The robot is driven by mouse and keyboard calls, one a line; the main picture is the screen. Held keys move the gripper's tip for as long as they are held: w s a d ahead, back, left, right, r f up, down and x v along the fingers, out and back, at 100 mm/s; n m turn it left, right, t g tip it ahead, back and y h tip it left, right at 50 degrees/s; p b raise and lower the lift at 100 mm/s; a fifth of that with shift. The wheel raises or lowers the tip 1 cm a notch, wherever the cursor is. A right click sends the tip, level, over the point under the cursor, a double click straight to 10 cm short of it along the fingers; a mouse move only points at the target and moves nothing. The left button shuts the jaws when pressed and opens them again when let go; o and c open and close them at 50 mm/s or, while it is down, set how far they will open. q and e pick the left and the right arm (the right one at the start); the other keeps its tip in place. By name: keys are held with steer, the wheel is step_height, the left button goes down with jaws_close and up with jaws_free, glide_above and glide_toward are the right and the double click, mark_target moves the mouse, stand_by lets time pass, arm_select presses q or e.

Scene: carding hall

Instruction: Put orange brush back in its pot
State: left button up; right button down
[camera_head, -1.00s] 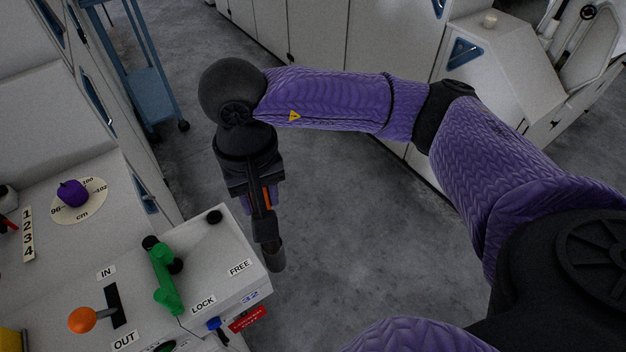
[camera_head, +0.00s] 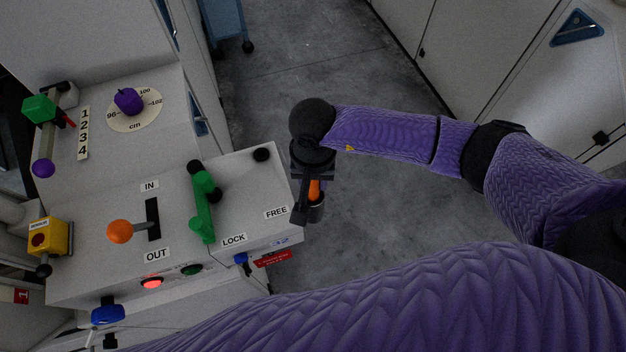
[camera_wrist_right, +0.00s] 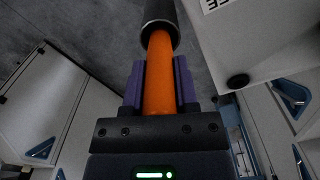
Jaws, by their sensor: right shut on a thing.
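The orange brush (camera_wrist_right: 158,75) shows as a smooth orange handle between the purple fingers of my right gripper (camera_wrist_right: 160,88) in the wrist view. The gripper is shut on it. The handle's far end goes into the round mouth of a dark grey cylinder (camera_wrist_right: 160,14); I cannot tell whether this is the pot or part of the brush. In the head view, my right gripper (camera_head: 309,187) hangs just right of the console edge, with a strip of orange showing and the dark cylinder (camera_head: 317,212) below. The brush's other end is hidden. My left gripper is out of view.
The console (camera_head: 260,185) carries a green lever (camera_head: 202,207), an orange-knobbed lever (camera_head: 120,231), a purple knob (camera_head: 128,101) and a yellow box (camera_head: 48,238). Pale cabinets (camera_head: 470,45) stand at the right. The grey floor between is clear; a blue trolley (camera_head: 228,22) stands behind.

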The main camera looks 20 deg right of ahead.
steer(key=shift+f, duration=0.45)
steer(key=shift+c, duration=1.9)
jaws_free()
steer(key=shift+r, duration=0.25)
step_height(320, 180, up, 12)
steer(key=shift+p, duration=1)
